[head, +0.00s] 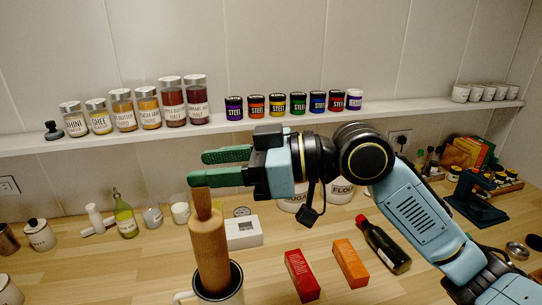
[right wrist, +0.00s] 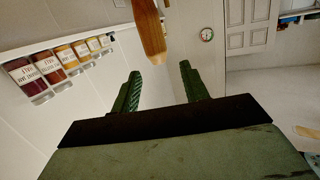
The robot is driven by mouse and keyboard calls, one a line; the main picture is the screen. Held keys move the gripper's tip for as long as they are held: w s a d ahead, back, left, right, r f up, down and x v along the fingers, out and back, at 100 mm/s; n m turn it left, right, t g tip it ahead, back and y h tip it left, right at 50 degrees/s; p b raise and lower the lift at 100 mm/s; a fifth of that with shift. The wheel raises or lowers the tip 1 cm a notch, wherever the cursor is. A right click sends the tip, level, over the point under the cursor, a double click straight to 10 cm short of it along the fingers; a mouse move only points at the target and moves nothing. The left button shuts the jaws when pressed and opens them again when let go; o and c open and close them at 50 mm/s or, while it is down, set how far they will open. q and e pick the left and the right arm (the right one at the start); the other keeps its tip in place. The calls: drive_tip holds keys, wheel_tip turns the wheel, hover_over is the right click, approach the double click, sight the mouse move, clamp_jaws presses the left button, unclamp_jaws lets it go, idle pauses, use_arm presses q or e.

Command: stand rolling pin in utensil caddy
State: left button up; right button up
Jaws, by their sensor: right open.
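The wooden rolling pin (head: 209,247) stands nearly upright, leaning slightly, with its lower end inside a white, dark-rimmed caddy (head: 237,290) with a side handle. The caddy is cut off by the bottom edge of the head view. My right gripper (head: 203,167) is open, with its green fingers pointing left at the pin's upper handle. In the right wrist view, the pin (right wrist: 150,30) shows past the open fingertips (right wrist: 160,82), with nothing held between them. Whether a finger touches the handle I cannot tell. My left gripper is not in view.
A shelf (head: 220,122) with jars runs along the wall behind my right gripper.

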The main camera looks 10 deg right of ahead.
drive_tip(key=b+v, duration=0.2)
drive_tip(key=v, duration=1.1)
drive_tip(key=shift+b, duration=0.4)
